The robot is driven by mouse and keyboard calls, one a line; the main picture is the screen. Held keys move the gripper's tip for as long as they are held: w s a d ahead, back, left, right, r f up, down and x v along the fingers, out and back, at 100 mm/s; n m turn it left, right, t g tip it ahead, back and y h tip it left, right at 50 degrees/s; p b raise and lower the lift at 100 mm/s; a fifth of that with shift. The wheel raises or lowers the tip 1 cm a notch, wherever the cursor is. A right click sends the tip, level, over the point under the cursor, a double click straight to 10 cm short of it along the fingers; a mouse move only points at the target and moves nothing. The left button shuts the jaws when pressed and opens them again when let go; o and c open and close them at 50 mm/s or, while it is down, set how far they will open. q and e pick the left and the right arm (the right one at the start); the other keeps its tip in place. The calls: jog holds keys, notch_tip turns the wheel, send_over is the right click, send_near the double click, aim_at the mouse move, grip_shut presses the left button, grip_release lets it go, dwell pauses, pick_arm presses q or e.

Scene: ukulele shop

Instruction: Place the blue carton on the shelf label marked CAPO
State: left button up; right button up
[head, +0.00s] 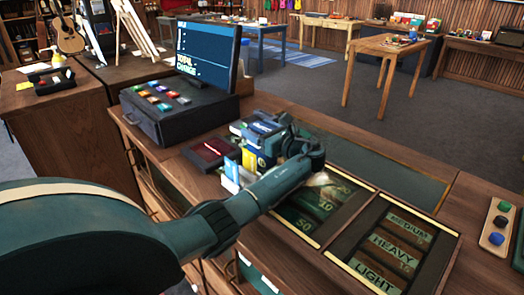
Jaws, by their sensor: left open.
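My left arm reaches in from the left to the counter, and my left gripper (291,143) is at a cluster of small cartons. It is open; its fingertips are partly hidden by its own body. A blue carton (262,127) with light lettering stands right beside the gripper, at its left; I cannot tell whether they touch. Other blue, white and yellow cartons (249,159) stand close by, partly covered by my arm. No label reading CAPO is legible. My right gripper is not in view.
A cash register (160,112) with a screen (205,52) stands left of the cartons, with a dark red-screened device (210,152) between. Right are inset trays marked MEDIUM, HEAVY, LIGHT (392,246) and a wooden strip with coloured knobs (497,226). The counter behind the gripper is clear.

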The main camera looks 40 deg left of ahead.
pick_arm(q)
jog(key=c, duration=1.4)
jog(key=shift+r, duration=0.1)
grip_shut()
jog(key=shift+r, duration=0.1)
